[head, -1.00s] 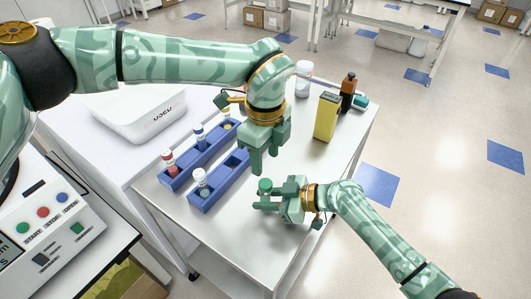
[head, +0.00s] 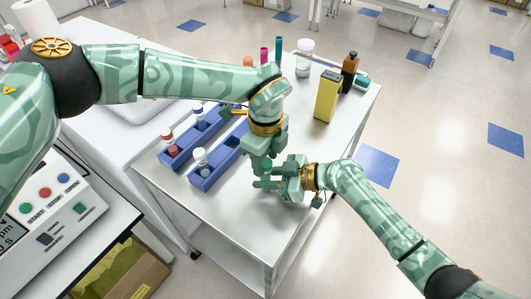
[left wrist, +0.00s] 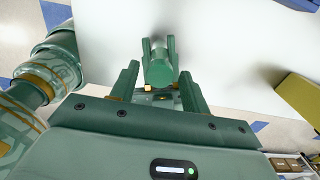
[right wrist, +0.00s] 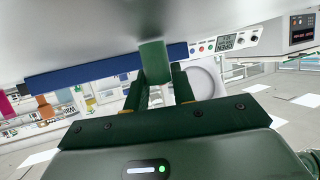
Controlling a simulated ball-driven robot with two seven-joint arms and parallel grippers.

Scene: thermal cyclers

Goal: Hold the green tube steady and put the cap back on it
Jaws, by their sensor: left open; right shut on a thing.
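A green cylindrical piece (left wrist: 158,68) shows in the left wrist view, between the fingertips of my right gripper (left wrist: 160,50). It also shows in the right wrist view (right wrist: 155,62). I cannot tell whether it is the tube, its cap or both. My right gripper (head: 268,184) is shut on it just above the cart top. My left gripper (head: 260,166) points down right over it, with its fingers apart. The green piece appears between those fingers in the left wrist view, but contact cannot be told. In the head view the left gripper hides it.
Two blue racks (head: 214,176) with capped tubes stand left of the grippers on the white cart top (head: 225,215). A yellow box (head: 327,97), a brown bottle (head: 349,72) and a clear jar (head: 305,58) stand at the back. The front of the cart top is clear.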

